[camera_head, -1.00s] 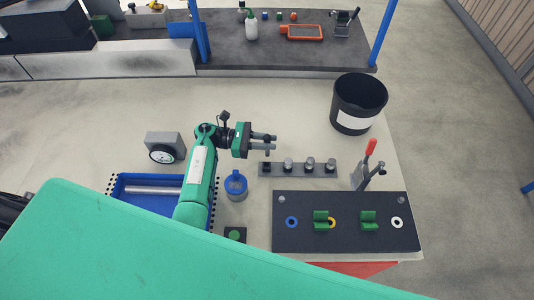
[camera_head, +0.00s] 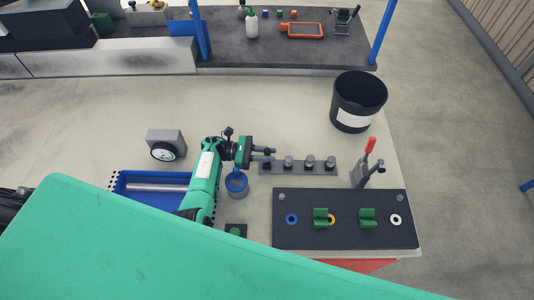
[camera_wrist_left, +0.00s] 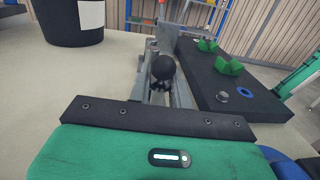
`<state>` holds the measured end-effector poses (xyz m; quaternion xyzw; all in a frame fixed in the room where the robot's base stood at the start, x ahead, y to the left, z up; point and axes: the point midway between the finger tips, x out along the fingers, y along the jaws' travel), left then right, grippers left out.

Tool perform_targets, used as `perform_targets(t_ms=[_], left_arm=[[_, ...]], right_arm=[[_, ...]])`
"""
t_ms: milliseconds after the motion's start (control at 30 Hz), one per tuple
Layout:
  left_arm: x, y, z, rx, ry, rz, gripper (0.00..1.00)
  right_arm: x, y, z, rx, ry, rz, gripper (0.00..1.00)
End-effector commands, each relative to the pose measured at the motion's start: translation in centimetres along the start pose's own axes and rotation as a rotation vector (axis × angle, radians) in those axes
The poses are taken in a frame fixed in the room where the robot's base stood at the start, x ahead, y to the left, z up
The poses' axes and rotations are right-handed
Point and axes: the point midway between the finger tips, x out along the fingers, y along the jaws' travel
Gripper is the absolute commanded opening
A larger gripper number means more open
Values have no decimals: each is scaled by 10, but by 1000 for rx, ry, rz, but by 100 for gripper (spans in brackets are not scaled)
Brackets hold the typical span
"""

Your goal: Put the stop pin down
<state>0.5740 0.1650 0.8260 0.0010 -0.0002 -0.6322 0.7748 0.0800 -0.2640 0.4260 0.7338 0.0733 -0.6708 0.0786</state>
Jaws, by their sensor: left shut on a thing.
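My left gripper (camera_head: 268,154) is over the left end of the grey pin rack (camera_head: 298,168), jaws pointing right. In the left wrist view its fingers are closed on the stop pin (camera_wrist_left: 163,68), seen as a black ball knob with dark parts below it. The pin's lower end is hidden, and I cannot tell whether it touches the rack. Several grey pegs, such as the end peg (camera_head: 330,161), stand upright in the rack to the right. My right gripper is not in view.
A dark fixture plate (camera_head: 345,239) with green blocks and colored rings lies in front of the rack. A toggle clamp (camera_head: 362,174) with a red handle is at right. A black bin (camera_head: 358,103) stands behind. A blue tray (camera_head: 151,200) and blue-rimmed cup (camera_head: 236,185) are left.

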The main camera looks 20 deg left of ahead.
Motion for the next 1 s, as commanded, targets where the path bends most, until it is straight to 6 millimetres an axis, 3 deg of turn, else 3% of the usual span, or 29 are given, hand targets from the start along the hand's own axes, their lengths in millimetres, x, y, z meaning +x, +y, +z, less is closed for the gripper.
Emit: perform_targets(t_ms=[33, 67, 167, 500, 1000], left_arm=[[0, 0, 0, 0, 0, 0, 0], [0, 0, 0, 0, 0, 0, 22], [0, 0, 0, 0, 0, 0, 42], [-4, 0, -2, -1, 2, 1, 42], [-72, 0, -2, 0, 1, 0, 42]], right_arm=[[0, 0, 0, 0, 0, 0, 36], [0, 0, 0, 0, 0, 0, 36], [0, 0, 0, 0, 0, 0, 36], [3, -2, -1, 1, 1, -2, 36], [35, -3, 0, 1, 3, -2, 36]])
